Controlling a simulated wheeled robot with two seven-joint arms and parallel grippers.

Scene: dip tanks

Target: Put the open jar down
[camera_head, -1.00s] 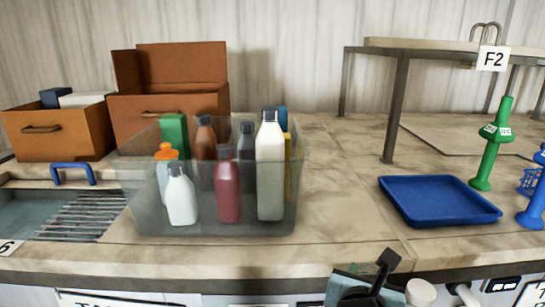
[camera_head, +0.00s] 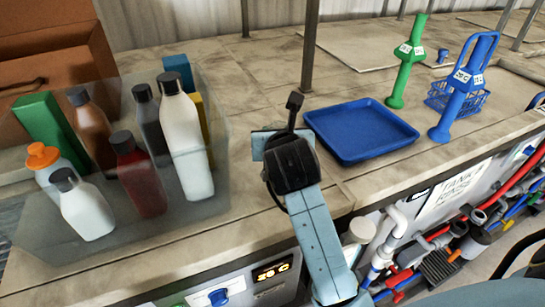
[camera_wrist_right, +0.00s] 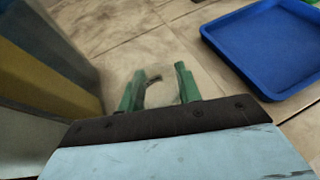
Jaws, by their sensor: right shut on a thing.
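My right gripper (camera_wrist_right: 158,80) is shut on a clear, see-through jar (camera_wrist_right: 160,93), which sits between its green fingers in the right wrist view. The jar's rim and contents are hard to make out. In the head view my right gripper (camera_head: 268,142) is over the worktop (camera_head: 262,85), between the clear bin and the blue tray. Its fingers and the jar are hidden there behind the wrist. I cannot tell whether the jar touches the worktop. My left gripper is not in view.
A clear bin (camera_head: 222,150) full of bottles stands close on the left. A blue tray (camera_head: 360,131) lies to the right. Shelf legs rise behind; bare worktop lies between bin and tray.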

